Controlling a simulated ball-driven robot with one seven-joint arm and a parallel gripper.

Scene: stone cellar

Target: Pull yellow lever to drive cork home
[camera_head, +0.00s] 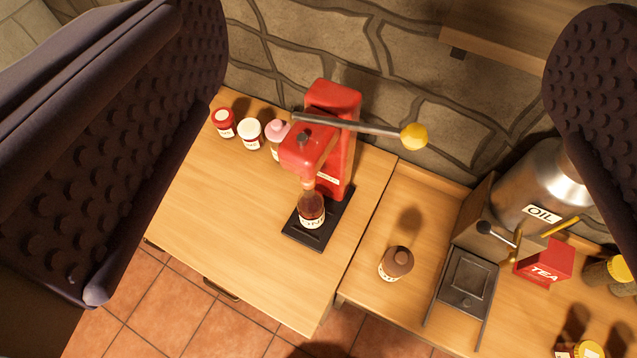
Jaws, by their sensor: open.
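A red corking press (333,100) stands on the wooden counter against the stone wall. Its metal lever (350,125) reaches out to the right and ends in a yellow knob (414,136). A dark bottle (311,207) with a pale label stands upright on the press's black base (297,236), under the red head. A brownish piece, perhaps the cork, shows at the bottle's top; how deep it sits I cannot tell. My gripper (400,150) is open, with its two dark studded fingers at the left and right of the view. Nothing is between them up close, and neither touches the lever.
Several small jars (249,133) stand left of the press. On the right counter are a brown jar (396,263), a dark metal device (467,282), a large OIL can (540,190) and a red TEA box (545,262). A wooden shelf (510,45) juts from the wall.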

